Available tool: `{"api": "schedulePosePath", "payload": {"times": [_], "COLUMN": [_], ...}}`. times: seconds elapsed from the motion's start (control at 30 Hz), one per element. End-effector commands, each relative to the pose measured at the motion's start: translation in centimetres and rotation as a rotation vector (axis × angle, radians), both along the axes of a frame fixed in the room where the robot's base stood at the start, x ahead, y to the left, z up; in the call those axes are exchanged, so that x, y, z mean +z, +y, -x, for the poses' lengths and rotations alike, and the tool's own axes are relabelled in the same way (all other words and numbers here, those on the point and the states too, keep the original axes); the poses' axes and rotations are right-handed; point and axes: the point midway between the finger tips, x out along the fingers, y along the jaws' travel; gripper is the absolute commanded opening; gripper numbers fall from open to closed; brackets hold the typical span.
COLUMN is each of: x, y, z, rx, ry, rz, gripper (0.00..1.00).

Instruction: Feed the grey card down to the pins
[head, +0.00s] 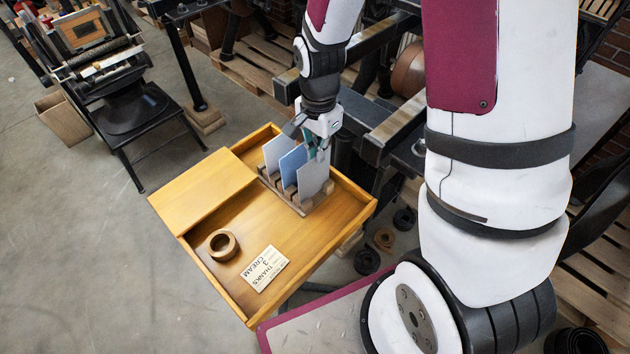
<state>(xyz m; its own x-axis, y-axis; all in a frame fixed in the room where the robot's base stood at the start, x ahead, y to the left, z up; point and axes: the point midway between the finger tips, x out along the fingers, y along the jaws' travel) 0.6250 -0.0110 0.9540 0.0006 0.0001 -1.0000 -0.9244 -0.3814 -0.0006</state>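A slotted wooden rack (298,207) holds several upright cards on the wooden tray-table. The nearest card (314,180) is pale grey, the one behind it is a blue card (291,164), and a whitish card (274,152) stands at the left. A teal piece shows behind them, close to my fingers. My gripper (318,147) points down at the top right edges of the cards. Its fingers overlap the cards in this view, so I cannot tell whether they grip one. A hand press (100,65) stands at upper left; no pins can be made out on it.
The wooden tray-table (205,190) has raised edges. A brown tape ring (222,245) and a printed card reading "THANKS" and "CREAM" (264,268) lie on its near part. Black press frames and wooden pallets crowd behind the rack. Grey floor lies open at left.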

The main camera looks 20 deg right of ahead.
Motion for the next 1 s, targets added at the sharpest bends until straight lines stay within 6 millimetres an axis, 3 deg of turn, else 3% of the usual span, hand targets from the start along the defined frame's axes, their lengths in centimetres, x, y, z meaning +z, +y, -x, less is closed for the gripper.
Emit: {"api": "schedulePosePath", "payload": {"times": [0.47,1.0], "x": [1.9,6.8], "y": [0.0,0.0], "z": [0.0,0.1], "rx": [0.002,0.002], "ry": [-0.001,-0.001], "rz": [0.001,0.001], "gripper": [0.00,0.00]}}
